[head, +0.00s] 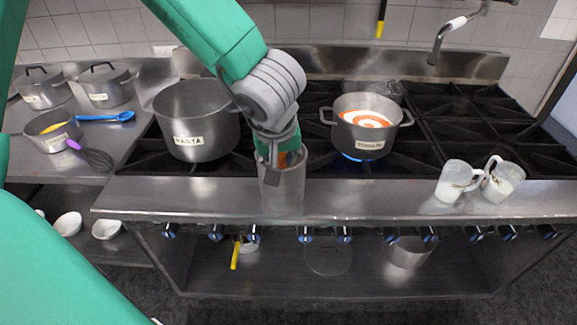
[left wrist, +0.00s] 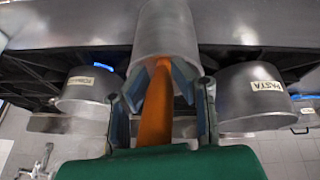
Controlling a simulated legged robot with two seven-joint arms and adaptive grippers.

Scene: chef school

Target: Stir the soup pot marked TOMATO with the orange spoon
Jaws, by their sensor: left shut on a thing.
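The pot marked TOMATO (head: 362,137) stands on a burner with a blue flame, right of centre in the head view. It holds an orange-and-white swirled soup (head: 366,119). In the left wrist view this pot (left wrist: 90,95) is at the left. My left gripper (head: 281,158) is at the mouth of a metal cylinder container (head: 284,190) at the stove's front edge. It is shut on the orange spoon (left wrist: 155,112), whose handle shows between the fingers. The spoon's lower part is hidden in the container. My right gripper is not in view.
A large pot marked PASTA (head: 196,135) stands left of the container. Two white-filled jugs (head: 456,182) stand at the front right. A blue spoon (head: 107,117), a whisk (head: 92,155) and more pots are on the left counter. A tap (head: 450,28) hangs over the back.

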